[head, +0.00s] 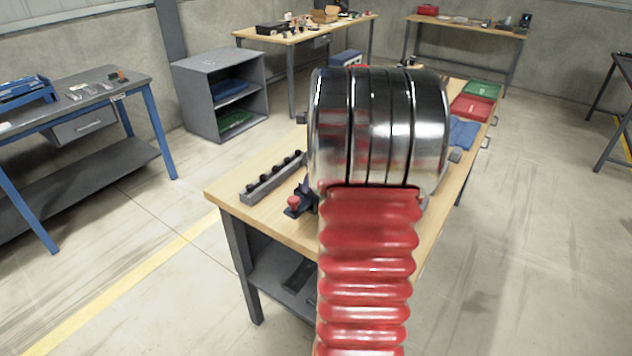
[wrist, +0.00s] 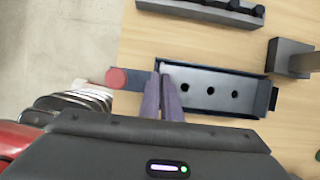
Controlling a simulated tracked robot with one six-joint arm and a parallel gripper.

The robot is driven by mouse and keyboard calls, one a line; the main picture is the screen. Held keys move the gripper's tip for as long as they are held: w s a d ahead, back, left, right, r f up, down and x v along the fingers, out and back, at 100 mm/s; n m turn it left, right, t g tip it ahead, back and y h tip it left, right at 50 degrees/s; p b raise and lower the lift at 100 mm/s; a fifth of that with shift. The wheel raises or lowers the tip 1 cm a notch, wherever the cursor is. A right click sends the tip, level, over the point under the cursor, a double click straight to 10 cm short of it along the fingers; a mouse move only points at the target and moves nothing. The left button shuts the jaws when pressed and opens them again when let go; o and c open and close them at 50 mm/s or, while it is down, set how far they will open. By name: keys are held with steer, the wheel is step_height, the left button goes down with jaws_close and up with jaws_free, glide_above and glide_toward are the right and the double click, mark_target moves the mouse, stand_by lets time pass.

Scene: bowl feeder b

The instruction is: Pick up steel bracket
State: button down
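In the wrist view a light grey steel plate with dark round holes, which looks like the steel bracket (wrist: 222,92), lies in a dark blue fixture (wrist: 262,112). My gripper (wrist: 162,74) points at the left end of this fixture. Its two purplish fingers are close together there, and a thin upright edge shows by their tips. Whether they grip the bracket's end, touch it or are just shut is not clear. A red clamp knob (wrist: 117,78) is left of the fingers. In the head view my arm hides the gripper and the bracket.
The wooden bench (head: 236,190) carries a grey rail (head: 270,180) with several black knobs, also in the wrist view (wrist: 200,10). A dark block (wrist: 290,55) stands right of the fixture. Red (head: 472,107) and green (head: 482,90) trays and a blue one (head: 463,132) lie farther back.

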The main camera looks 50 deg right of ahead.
step_height(320, 180, up, 10)
stand_by(0.6)
stand_by(0.4)
